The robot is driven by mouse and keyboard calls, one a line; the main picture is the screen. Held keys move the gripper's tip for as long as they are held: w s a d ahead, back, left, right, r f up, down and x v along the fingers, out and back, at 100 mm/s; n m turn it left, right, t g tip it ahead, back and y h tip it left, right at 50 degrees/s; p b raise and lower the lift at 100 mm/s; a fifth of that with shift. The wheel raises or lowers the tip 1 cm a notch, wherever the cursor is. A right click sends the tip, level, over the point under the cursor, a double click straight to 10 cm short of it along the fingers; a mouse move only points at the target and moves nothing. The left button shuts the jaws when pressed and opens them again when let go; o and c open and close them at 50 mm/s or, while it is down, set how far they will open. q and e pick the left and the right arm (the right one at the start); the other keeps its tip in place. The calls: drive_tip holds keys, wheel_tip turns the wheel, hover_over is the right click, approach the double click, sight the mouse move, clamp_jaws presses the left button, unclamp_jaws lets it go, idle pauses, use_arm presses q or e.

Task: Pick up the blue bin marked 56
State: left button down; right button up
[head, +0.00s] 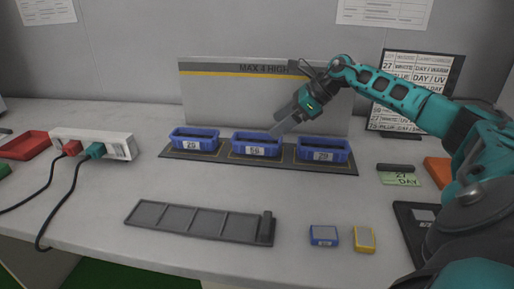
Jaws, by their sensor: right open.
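The blue bin marked 56 (255,151) is the middle one of three blue bins on a dark mat (208,155). The left bin (194,145) appears to be marked 25 or 26. The right bin (323,156) has a label too small to read surely. My right gripper (279,127) reaches in from the right. Its fingers point down and left at the right end of the middle bin, open and holding nothing. Whether the fingers touch the bin's rim cannot be told. My left gripper is out of view.
A low panel reading MAX 4 HIGH (225,95) stands behind the bins. In front lies a grey divided tray (190,218), with a small blue box (323,236) and a yellow box (364,239) to its right. A white socket box (110,143) with cables stands left.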

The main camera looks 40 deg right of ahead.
sight(257, 140)
drive_tip(key=x, duration=0.4)
drive_tip(key=shift+d+b+x, duration=0.2)
drive_tip(key=shift+b+x, duration=0.6)
drive_tip(key=shift+x, duration=1.9)
drive_tip(key=shift+w, duration=0.15)
drive_tip(key=c, duration=1.1)
